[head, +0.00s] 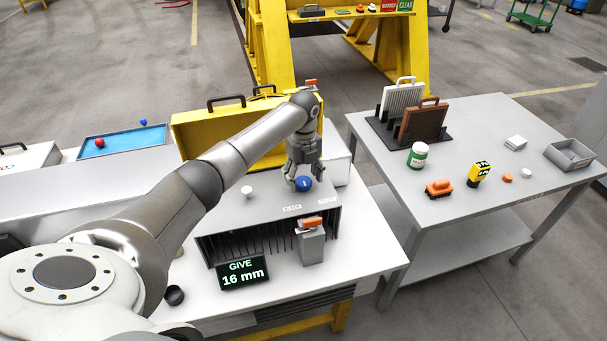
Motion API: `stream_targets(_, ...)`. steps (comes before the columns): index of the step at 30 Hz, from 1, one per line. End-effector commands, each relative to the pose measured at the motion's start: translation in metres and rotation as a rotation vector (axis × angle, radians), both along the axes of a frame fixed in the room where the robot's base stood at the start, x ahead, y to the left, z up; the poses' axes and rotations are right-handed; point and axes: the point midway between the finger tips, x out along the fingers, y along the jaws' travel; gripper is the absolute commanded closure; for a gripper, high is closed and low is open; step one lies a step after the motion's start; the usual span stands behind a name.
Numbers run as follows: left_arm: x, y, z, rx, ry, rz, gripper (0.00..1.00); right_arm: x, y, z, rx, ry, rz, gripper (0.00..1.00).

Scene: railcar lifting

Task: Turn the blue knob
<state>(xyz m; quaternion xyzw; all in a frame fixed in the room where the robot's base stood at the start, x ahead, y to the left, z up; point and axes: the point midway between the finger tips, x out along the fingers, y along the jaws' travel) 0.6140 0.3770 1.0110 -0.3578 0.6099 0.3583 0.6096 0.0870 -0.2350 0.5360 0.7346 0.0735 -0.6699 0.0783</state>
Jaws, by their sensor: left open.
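The blue knob (303,184) sits on top of a grey slotted box (270,207) on the near white table. My left gripper (301,174) points down right over the knob, with its fingers open around or just above it. I cannot tell whether the fingers touch the knob. A white knob (247,192) stands on the same box to the left. A small screen (243,274) in front of the box reads "GIVE 16 mm". My right gripper is not in view.
An open yellow case (190,125) stands behind the box. An orange-topped grey post (312,245) stands in front. A grey table (480,120) to the right holds a jar, a brush and a tray. A blue tray (120,143) lies at left.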

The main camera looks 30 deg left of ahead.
Motion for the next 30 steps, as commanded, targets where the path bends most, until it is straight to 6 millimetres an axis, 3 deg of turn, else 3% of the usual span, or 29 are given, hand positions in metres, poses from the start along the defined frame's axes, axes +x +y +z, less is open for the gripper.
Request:
stream_targets(12,0.0000,-0.0002,-0.0091,0.000,-0.001,-0.001,0.38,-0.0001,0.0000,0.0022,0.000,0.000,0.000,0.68)
stream_targets(22,0.0000,-0.0001,-0.0087,0.000,-0.001,-0.001,0.80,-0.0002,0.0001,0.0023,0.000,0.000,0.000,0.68)
stream_targets(30,0.0004,0.0001,-0.0090,0.000,-0.002,-0.025,0.82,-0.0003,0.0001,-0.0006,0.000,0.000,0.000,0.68)
